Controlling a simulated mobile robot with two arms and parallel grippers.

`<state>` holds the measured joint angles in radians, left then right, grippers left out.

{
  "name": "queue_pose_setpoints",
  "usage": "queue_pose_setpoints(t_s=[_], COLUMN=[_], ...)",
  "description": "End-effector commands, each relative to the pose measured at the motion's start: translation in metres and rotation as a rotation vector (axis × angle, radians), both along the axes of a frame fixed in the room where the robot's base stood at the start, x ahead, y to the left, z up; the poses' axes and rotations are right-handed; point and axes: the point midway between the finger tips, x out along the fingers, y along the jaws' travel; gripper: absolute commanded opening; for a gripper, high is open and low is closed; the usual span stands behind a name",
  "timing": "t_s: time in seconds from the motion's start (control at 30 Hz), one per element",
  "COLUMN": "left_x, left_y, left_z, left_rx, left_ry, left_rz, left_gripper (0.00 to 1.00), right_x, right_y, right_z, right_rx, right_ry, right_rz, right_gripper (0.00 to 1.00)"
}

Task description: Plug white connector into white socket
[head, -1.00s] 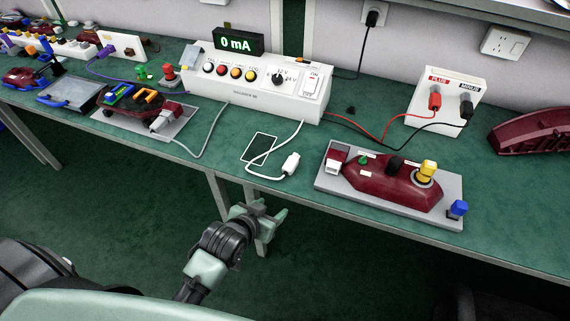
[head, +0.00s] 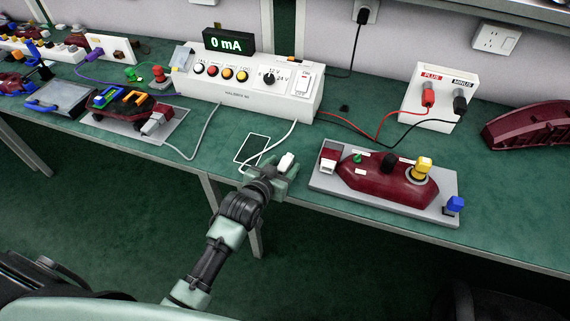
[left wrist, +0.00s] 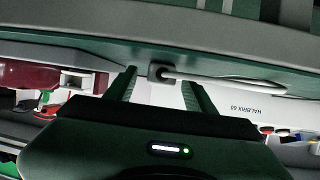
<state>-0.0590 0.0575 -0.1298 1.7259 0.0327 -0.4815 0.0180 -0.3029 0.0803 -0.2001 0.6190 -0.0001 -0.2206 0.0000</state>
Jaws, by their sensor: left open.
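The white connector (head: 287,161) is at the front part of the green bench, at the end of a white cable (head: 281,139). My left gripper (head: 280,169) is open at the connector, with its fingers on either side. In the left wrist view the connector (left wrist: 163,88) shows between the two open fingers (left wrist: 160,80); whether they touch it I cannot tell. The white socket (head: 328,165) is at the left end of the grey plate with the dark red lamp (head: 385,178), right of my gripper. It also shows in the left wrist view (left wrist: 82,81). My right gripper is not in view.
The white tester box (head: 245,96) with a "0 mA" display stands behind. A second lamp (head: 130,112) with a grey plug is at left. Red and black leads run to the PLUS/MINUS box (head: 437,95).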

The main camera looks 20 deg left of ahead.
Motion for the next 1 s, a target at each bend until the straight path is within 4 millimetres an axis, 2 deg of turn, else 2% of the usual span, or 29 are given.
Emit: queue_pose_setpoints(t_s=[0.23, 0.43, 0.77, 0.87, 1.0], left_x=[0.002, 0.002, 0.002, 0.002, 0.002], left_y=[-0.001, 0.0, 0.0, 0.0, 0.0], left_z=[-0.001, -0.001, 0.001, 0.007, 0.025], left_rx=[0.0, 0.0, 0.0, 0.0, 0.001], left_ry=[0.0, 0.0, -0.001, -0.002, -0.003], left_rz=[0.0, 0.0, 0.0, 0.0, 0.0], left_gripper=[0.55, 0.0, 0.0, 0.0, 0.0], right_x=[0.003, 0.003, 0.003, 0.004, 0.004], right_y=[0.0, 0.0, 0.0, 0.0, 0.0], right_z=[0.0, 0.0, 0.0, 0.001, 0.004], right_rx=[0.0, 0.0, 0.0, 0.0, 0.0], right_ry=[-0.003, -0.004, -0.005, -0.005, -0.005], right_rz=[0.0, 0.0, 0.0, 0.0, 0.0], right_gripper=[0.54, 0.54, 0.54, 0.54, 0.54])
